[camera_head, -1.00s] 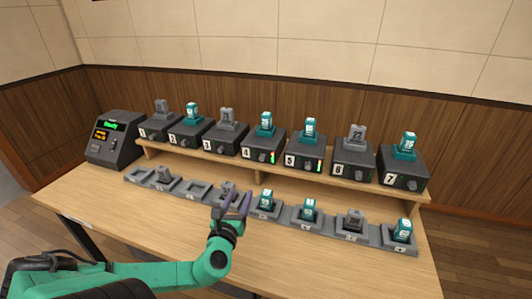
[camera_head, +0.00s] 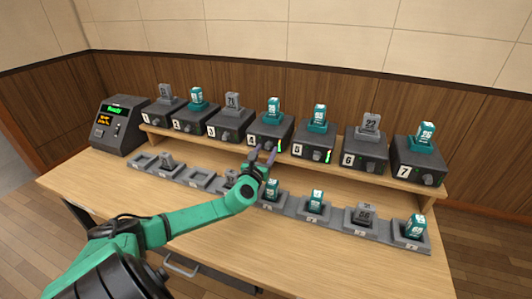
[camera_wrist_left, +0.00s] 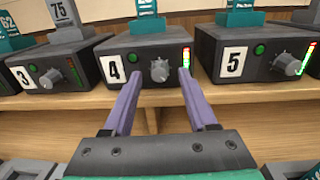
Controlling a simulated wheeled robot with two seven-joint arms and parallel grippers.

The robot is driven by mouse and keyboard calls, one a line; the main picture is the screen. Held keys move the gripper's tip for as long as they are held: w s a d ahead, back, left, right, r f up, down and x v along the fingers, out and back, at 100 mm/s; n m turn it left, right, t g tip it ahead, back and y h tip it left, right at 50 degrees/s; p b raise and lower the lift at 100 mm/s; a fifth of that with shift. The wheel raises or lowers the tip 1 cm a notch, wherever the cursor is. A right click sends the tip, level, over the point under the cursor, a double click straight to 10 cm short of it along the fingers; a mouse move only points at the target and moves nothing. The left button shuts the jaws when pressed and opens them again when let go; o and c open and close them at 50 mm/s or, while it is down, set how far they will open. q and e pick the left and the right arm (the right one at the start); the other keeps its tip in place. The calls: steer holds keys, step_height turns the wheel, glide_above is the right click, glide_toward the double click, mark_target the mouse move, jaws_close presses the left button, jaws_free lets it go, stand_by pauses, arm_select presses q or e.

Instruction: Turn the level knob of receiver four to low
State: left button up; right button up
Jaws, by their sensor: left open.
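Receiver four (camera_head: 269,131) is a dark box with a white "4" label on the shelf, with a teal block standing on top. In the left wrist view, receiver four (camera_wrist_left: 146,49) shows its grey level knob (camera_wrist_left: 160,70) between a green light and a lit level bar (camera_wrist_left: 186,60). My left gripper (camera_head: 262,155) is open in front of receiver four. In the left wrist view its purple fingers (camera_wrist_left: 157,78) stand to either side of the knob, with gaps; whether they reach its depth I cannot tell. My right gripper is not in view.
Receiver three (camera_wrist_left: 50,70) and receiver five (camera_wrist_left: 255,55) stand close on either side. A row of grey docks (camera_head: 290,208) holding teal and grey blocks lies on the table below. A console (camera_head: 120,125) reading "Ready" stands at the left.

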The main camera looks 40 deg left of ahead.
arm_select(q)
steer(key=shift+w+a, duration=0.1)
steer(key=shift+w, duration=0.2)
steer(key=shift+f, duration=0.1)
jaws_close()
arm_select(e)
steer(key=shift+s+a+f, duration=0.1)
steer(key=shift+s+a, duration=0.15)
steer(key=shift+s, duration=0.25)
